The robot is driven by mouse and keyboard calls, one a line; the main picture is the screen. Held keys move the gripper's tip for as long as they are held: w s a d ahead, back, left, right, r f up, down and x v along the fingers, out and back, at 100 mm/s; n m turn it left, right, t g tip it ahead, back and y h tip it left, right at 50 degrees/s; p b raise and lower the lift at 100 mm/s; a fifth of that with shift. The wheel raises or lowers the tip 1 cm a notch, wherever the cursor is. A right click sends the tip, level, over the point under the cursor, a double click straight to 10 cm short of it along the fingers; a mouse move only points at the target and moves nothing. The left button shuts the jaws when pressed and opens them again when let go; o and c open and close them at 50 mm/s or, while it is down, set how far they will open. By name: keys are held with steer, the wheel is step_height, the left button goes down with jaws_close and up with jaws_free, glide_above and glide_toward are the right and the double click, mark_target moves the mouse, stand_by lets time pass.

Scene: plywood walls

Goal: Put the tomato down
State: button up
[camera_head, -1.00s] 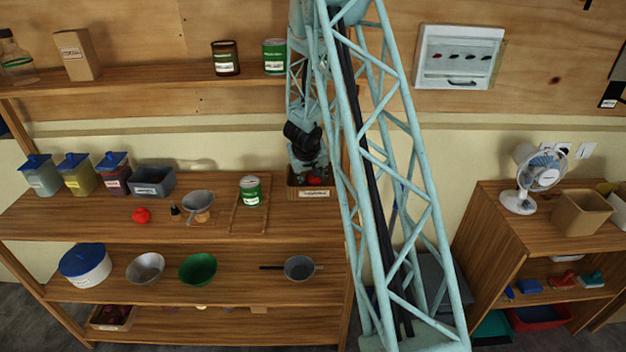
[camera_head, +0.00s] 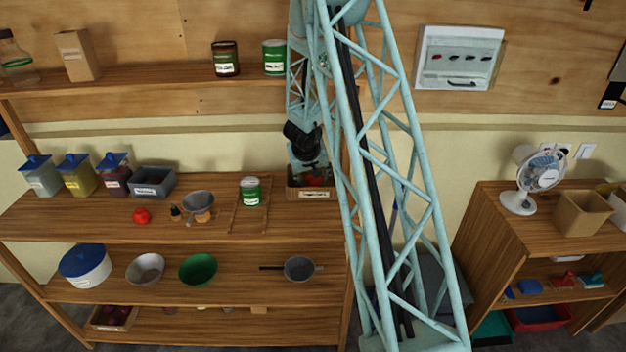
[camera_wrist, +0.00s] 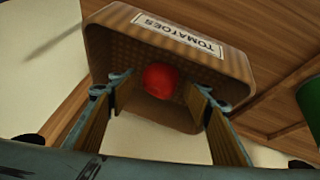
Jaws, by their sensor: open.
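A red tomato (camera_wrist: 160,80) lies in a brown box labelled TOMATOES (camera_wrist: 110,38) in the wrist view. My gripper (camera_wrist: 158,98) is open, with one finger on each side of the tomato and a visible gap to each. The fingers reach down into the box opening. In the head view the box (camera_head: 312,194) stands at the right end of the upper shelf board, with my gripper (camera_head: 312,172) just above it. The tomato shows there only as a small red patch, partly hidden by my gripper.
Another red tomato-like item (camera_head: 141,215) lies on the same board at the left. A green can (camera_head: 251,190) stands left of the box. A grey funnel (camera_head: 198,203) and a grey bin (camera_head: 152,182) stand further left. A shelf with cans (camera_head: 274,57) is above.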

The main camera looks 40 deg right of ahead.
steer(key=p+v, duration=0.3)
steer(key=v, duration=0.8)
steer(key=shift+a+r+p, duration=0.15)
steer(key=shift+r+p, duration=0.15)
steer(key=shift+p, duration=0.1)
stand_by(0.3)
